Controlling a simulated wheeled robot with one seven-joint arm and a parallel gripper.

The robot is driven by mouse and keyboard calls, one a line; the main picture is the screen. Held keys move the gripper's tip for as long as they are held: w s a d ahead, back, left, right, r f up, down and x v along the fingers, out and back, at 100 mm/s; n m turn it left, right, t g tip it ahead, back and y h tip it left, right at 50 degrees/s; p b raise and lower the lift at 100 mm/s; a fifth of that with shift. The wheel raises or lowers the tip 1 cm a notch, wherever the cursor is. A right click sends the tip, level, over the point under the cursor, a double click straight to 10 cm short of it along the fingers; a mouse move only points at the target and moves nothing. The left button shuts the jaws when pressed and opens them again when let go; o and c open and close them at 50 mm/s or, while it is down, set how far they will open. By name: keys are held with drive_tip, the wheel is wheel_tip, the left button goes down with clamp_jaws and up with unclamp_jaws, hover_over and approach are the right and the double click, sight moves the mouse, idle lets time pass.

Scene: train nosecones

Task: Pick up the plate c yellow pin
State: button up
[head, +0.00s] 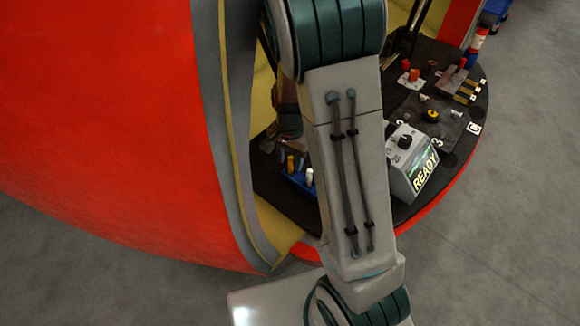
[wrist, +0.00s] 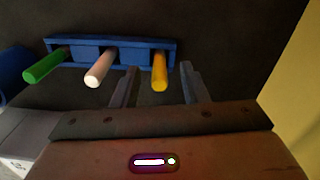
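The yellow pin (wrist: 160,72) stands at the right end of a blue rack (wrist: 122,43) in the wrist view, beside a white pin (wrist: 100,70) and a green pin (wrist: 45,66). My gripper (wrist: 160,66) is open, with one finger on each side of the yellow pin and a gap on both sides. How deep the fingers reach along the pin is unclear. In the head view the rack (head: 297,177), yellow pin (head: 290,163) and white pin (head: 309,177) show just left of my arm, which hides part of the area.
A grey box reading READY (head: 410,165) stands right of my arm on the dark curved tabletop. Behind it are red parts, a yellow-black knob (head: 431,115) and a label C (head: 474,128). A large red shell (head: 100,130) rises on the left; a yellow wall (wrist: 293,85) is close at right.

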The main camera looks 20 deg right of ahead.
drive_tip(key=shift+f, duration=0.25)
clamp_jaws()
drive_tip(key=shift+d+r, duration=0.1)
